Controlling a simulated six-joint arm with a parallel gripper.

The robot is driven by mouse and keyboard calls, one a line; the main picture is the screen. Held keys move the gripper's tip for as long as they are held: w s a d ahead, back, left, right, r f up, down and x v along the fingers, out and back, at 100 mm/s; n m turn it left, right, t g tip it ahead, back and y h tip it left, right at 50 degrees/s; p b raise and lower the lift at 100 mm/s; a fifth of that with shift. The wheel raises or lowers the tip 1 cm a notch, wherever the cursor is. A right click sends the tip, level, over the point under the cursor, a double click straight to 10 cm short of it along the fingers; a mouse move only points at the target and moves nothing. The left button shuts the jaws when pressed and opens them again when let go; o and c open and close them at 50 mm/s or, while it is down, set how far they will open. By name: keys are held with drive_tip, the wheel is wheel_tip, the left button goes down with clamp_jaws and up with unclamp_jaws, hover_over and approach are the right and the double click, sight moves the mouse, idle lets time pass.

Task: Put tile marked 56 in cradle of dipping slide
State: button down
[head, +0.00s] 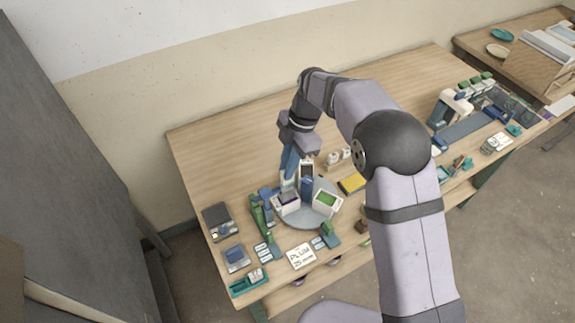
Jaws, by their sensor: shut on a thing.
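My gripper (289,172) points down over the left back part of a round grey turntable (312,221), beside a white bucket with purple glaze (287,199). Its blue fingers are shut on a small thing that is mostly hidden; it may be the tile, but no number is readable. A green and blue upright device (258,213) stands just left of the turntable; I cannot tell if it is the dipping slide. Its cradle cannot be made out. Small pale labelled pieces (263,252) lie in front of it, too small to read.
The turntable also carries a bucket with green glaze (327,200), a darker one (306,171) and a blue centre post (307,187). A written card (299,256) lies in front. A yellow pad (352,184) lies right. The table's back left (220,150) is clear.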

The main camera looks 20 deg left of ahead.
drive_tip(key=shift+f+b, duration=1.45)
drive_tip(key=shift+f, duration=0.85)
drive_tip(key=c, duration=1.7)
unclamp_jaws()
drive_tip(key=shift+r, duration=0.1)
drive_tip(key=shift+r+p, duration=2.35)
drive_tip(key=shift+r, duration=1.1)
